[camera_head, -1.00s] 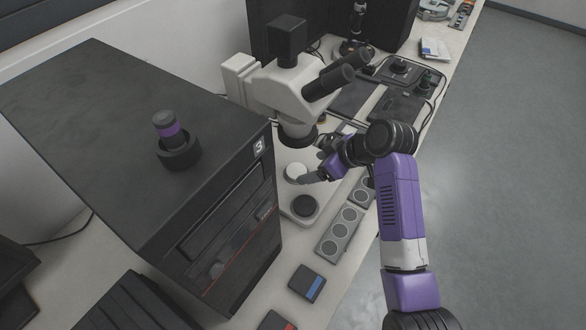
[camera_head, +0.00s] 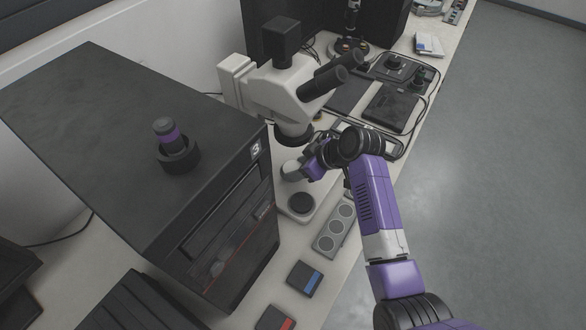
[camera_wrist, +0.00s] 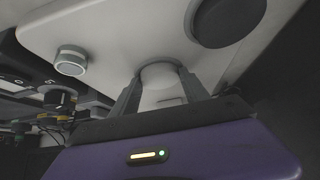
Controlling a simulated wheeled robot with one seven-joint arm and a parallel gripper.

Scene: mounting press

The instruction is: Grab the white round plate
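The white round plate (camera_head: 290,168) sits at the microscope's pale base in the head view, partly hidden by my gripper (camera_head: 299,171). In the wrist view the plate (camera_wrist: 160,74) shows between the two grey fingertips of my gripper (camera_wrist: 160,80). One fingertip is on each side of it. The fingers are apart by about the plate's width. I cannot tell whether they press on its edge or only stand around it. The plate's near part is shaded, and no lift off the base shows.
The white microscope (camera_head: 272,90) rises close behind my gripper. A black disc (camera_head: 301,203) lies on its base in front. A grey strip with round wells (camera_head: 335,229) lies to the right. A large black case (camera_head: 215,215) stands to the left. A silver knob (camera_wrist: 71,60) shows in the wrist view.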

